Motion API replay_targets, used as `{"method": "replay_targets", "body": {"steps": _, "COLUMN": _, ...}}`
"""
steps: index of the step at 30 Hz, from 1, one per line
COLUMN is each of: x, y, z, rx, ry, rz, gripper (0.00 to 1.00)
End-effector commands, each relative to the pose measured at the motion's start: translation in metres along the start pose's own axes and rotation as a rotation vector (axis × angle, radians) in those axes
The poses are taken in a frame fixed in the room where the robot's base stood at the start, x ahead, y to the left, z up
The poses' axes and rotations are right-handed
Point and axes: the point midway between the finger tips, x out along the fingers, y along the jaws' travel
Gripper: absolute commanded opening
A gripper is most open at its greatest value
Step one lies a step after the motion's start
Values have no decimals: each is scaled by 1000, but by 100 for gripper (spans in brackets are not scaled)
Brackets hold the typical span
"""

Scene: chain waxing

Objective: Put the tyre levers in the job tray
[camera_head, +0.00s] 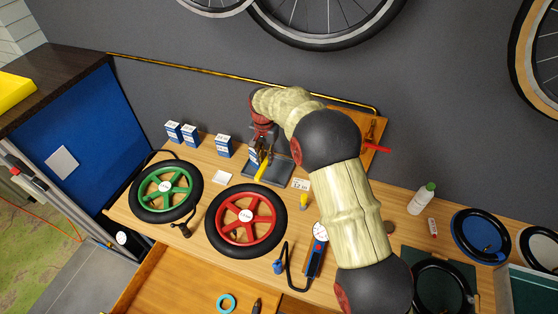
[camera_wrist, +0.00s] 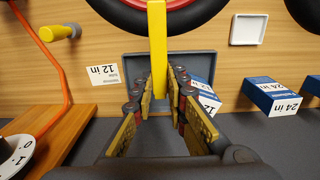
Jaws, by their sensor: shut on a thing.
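A yellow tyre lever (camera_wrist: 157,45) is gripped between the fingertips of my gripper (camera_wrist: 160,97). Its free end points away from my gripper, past the tray edge toward the red wheel. In the head view the yellow lever (camera_head: 263,173) shows over the dark grey tray (camera_head: 283,176). The tray also shows in the wrist view (camera_wrist: 197,64), behind the fingers. Whether the lever touches the tray is unclear. My gripper is partly hidden by my arm in the head view. No other tyre lever can be made out for certain.
A red-spoked wheel (camera_head: 246,221) lies in front of the tray, with a green-spoked wheel (camera_head: 166,191) to its left. A blue-and-white box (camera_head: 224,146) stands left of the tray. A small white dish (camera_head: 222,177) and a yellow-handled item (camera_head: 304,201) are nearby.

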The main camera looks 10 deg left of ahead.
Motion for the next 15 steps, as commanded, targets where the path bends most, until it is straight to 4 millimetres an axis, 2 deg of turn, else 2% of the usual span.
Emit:
{"method": "replay_targets", "body": {"steps": 1, "x": 5, "y": 4, "z": -12, "rx": 3, "ry": 0, "rz": 0, "gripper": 0}}
{"method": "replay_targets", "body": {"steps": 6, "x": 21, "y": 14, "z": -46, "rx": 2, "ry": 1, "rz": -1, "gripper": 0}}
{"method": "replay_targets", "body": {"steps": 8, "x": 26, "y": 18, "z": -57, "rx": 3, "ry": 1, "rz": 0, "gripper": 0}}
{"method": "replay_targets", "body": {"steps": 15, "x": 64, "y": 26, "z": -84, "rx": 2, "ry": 0, "rz": 0, "gripper": 0}}
